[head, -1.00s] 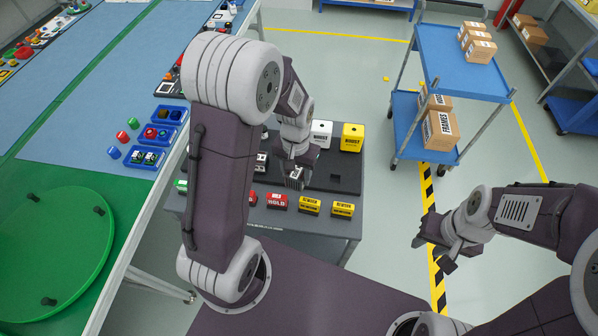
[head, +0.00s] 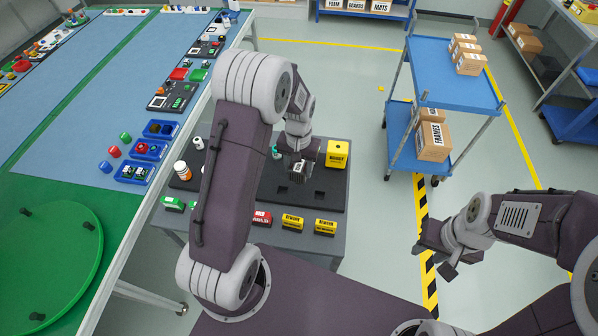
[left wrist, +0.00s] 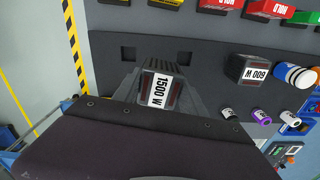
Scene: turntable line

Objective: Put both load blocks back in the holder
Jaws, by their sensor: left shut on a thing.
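My left gripper (head: 298,170) is shut on a dark load block with a white "1500 W" label, clear in the left wrist view (left wrist: 160,88). It is over the dark panel (head: 334,204), behind two empty square recesses, which also show in the left wrist view. I cannot tell how high it is. A second dark load block, labelled "600 W" (left wrist: 249,68), stands on the panel in the left wrist view; my left arm hides it in the head view. I cannot tell which part is the holder. My right gripper (head: 437,258) is open and empty, over the floor.
A yellow block (head: 338,154) stands at the panel's back right. Red and yellow tags (head: 293,222) line the table's front edge. Bottles and spools (left wrist: 261,116) stand near the 600 W block. A blue cart (head: 455,88) is to the right. The green turntable (head: 45,255) is at left.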

